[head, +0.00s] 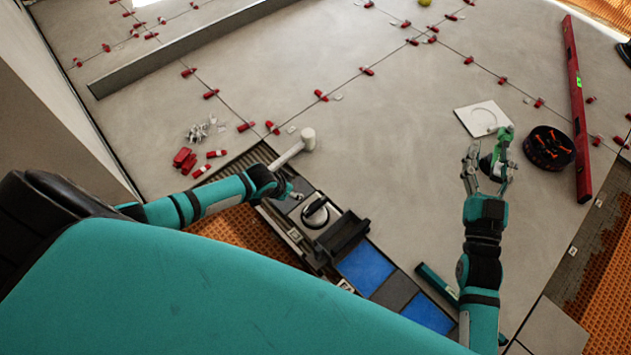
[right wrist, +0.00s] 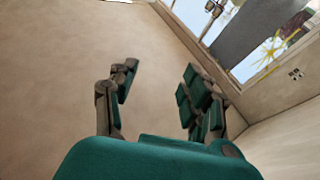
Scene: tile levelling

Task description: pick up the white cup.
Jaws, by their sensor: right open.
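I cannot make out a clear white cup in either view. A flat white square (head: 484,117) with a faint round outline lies on the tiles, just above and behind my right gripper in the head view; I cannot tell whether a cup stands on it. My right gripper (head: 487,155) is open, with its fingers pointing towards that square. In the right wrist view the two fingers (right wrist: 160,82) stand apart with nothing between them. My left gripper (head: 291,192) is by the black-handled round tool (head: 315,213), small and partly hidden by its own arm.
A white-headed mallet (head: 308,138) lies near my left gripper. A black round tub (head: 548,148) with orange pieces and a long red level (head: 577,110) are right of my right gripper. Red clips (head: 320,95) line the tile joints. The middle floor is clear.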

